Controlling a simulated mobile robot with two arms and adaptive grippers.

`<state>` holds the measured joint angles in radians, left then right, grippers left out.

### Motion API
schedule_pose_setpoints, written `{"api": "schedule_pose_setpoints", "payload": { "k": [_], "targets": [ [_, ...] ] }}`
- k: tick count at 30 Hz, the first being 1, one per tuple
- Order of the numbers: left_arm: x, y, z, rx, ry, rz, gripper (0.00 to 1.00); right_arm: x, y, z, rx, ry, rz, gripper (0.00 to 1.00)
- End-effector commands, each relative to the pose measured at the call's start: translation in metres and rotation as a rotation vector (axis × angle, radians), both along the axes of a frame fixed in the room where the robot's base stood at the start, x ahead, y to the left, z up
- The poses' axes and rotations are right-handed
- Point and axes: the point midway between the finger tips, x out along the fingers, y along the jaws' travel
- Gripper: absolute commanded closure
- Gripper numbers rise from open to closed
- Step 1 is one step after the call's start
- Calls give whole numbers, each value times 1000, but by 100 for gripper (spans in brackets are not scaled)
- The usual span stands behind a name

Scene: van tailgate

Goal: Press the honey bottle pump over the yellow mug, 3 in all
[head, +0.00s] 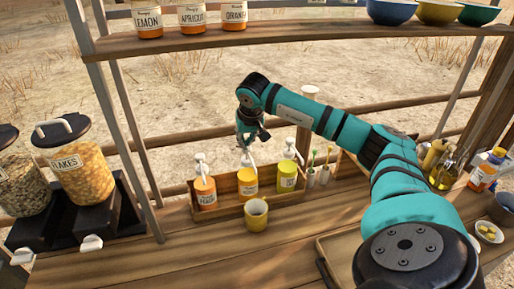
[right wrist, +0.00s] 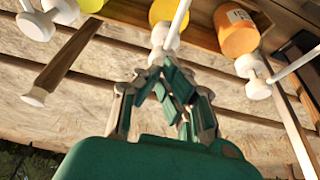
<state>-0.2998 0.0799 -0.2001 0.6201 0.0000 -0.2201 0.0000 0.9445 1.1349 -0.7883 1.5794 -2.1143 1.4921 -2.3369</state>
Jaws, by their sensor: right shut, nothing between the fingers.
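Three pump bottles stand in a wooden rack. The middle, amber-yellow one (head: 247,184) appears to be the honey bottle, though its label is too small to read surely; its white pump (head: 245,160) points up. The yellow mug (head: 256,219) stands upright on the counter in front of it. My right gripper (head: 249,143) is shut and empty, just above that pump. In the right wrist view the shut fingertips (right wrist: 163,66) are close to the pump head (right wrist: 160,52); I cannot tell whether they touch. My left gripper is out of view.
An orange pump bottle (head: 204,193) and a lime-yellow one (head: 288,177) flank the middle bottle closely. Small holders with brushes (head: 318,176) stand to the right. A shelf (head: 300,38) with jars and bowls runs above. Cereal dispensers (head: 74,165) stand left.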

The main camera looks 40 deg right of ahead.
Motion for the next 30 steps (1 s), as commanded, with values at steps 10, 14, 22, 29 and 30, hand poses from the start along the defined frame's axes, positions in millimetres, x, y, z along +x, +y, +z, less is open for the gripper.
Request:
{"api": "schedule_pose_setpoints", "payload": {
  "k": [10, 14, 22, 29, 30],
  "targets": [
    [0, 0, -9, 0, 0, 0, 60, 0, 0, -15, 0, 2, 0, 100],
    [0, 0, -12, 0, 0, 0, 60, -1, 0, -20, 0, 4, -1, 100],
    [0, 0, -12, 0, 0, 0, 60, -1, 0, -22, -1, 8, -1, 100],
    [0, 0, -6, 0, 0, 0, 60, -2, -1, -15, -2, 9, -1, 100],
    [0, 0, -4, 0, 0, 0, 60, -2, -1, -12, -2, 9, -1, 100]
  ]
}}
